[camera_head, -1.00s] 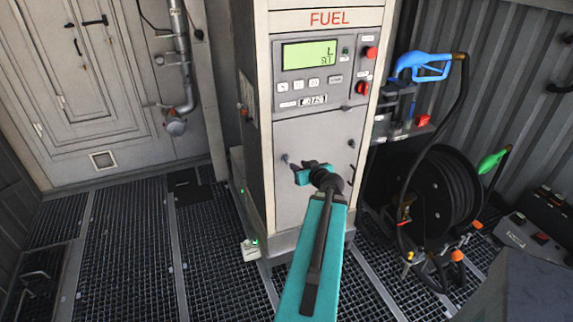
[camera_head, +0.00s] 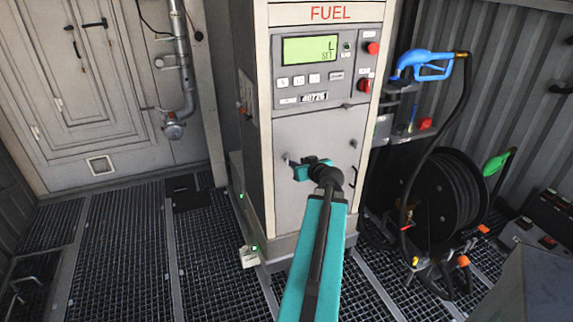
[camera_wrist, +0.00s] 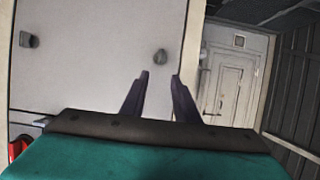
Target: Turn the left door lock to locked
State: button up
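The left door lock is a small grey knob (camera_head: 287,158) on the left side of the pale lower door (camera_head: 318,190) of the fuel cabinet. In the wrist view, which is upside down, this lock (camera_wrist: 160,57) shows just beyond my fingertips, roughly in line with the gap between them. My gripper (camera_wrist: 160,74) is open and empty, with its two dark fingers apart. In the head view my gripper (camera_head: 298,167) is close to the lock, partly covered by my wrist. I cannot tell whether the fingers touch it. A second lock (camera_wrist: 30,40) sits on the door's other side.
Above the door is a panel with a green display (camera_head: 310,50), buttons and red knobs. A blue nozzle (camera_head: 425,66) and a hose reel (camera_head: 450,195) stand to the right. The grated floor (camera_head: 120,245) to the left is clear.

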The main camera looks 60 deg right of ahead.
aim_at(288, 158)
jog(key=shift+w+d+f+b, duration=0.1)
jog(key=shift+w+f+b, duration=0.1)
jog(key=shift+b, duration=0.6)
jog(key=shift+p+x, duration=1.8)
jog(key=shift+x, duration=3.6)
grip_shut()
